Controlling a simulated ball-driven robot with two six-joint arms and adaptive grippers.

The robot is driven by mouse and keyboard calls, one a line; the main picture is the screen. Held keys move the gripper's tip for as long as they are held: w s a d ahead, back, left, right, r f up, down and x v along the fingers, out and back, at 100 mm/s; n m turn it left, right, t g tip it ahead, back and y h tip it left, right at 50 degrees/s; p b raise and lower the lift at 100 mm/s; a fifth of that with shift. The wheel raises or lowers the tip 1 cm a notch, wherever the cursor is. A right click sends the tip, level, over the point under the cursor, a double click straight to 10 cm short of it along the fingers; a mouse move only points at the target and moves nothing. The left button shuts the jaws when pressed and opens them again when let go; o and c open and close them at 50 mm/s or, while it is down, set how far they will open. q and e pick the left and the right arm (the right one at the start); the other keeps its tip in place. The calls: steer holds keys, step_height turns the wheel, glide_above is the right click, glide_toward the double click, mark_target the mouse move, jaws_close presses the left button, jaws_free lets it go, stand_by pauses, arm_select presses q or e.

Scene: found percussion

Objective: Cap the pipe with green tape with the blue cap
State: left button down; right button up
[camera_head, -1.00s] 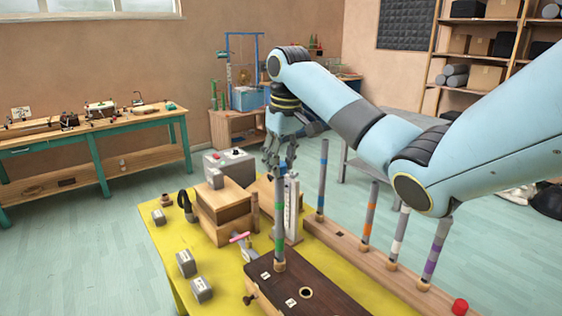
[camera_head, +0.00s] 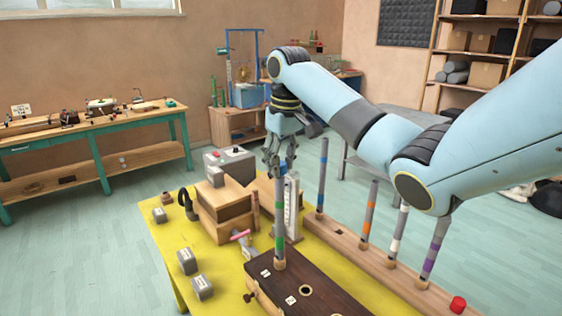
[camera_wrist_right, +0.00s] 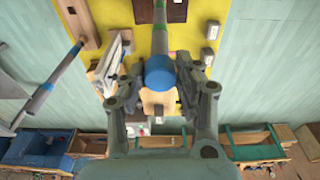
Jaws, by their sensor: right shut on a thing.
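The pipe with green tape (camera_head: 280,232) stands upright in the dark wooden block (camera_head: 335,300) on the yellow table. My right gripper (camera_head: 280,172) points down at the top of this pipe. In the right wrist view the blue cap (camera_wrist_right: 159,72) lies between the fingers of the right gripper (camera_wrist_right: 160,80), which is shut on it. The cap lines up with the pipe's top end (camera_wrist_right: 160,42). I cannot tell how far it sits over the pipe, since the fingers hide that in the head view. My left gripper is not in view.
A wooden rack (camera_head: 345,243) to the right holds several upright taped pipes. A red cap (camera_head: 458,305) is at its near end. Wooden boxes (camera_head: 222,210), a white scale stand (camera_head: 292,208) and several grey blocks (camera_head: 187,261) are on the yellow table (camera_head: 222,262).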

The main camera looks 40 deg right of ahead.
mark_target(282, 165)
steer(key=shift+f, duration=1.6)
steer(key=o, duration=0.9)
steer(key=shift+c, duration=0.2)
steer(key=shift+s+r, duration=0.25)
steer(key=shift+r, duration=1.6)
steer(key=shift+s+r, duration=0.2)
steer(key=shift+r, duration=1.65)
steer(key=shift+a, duration=0.1)
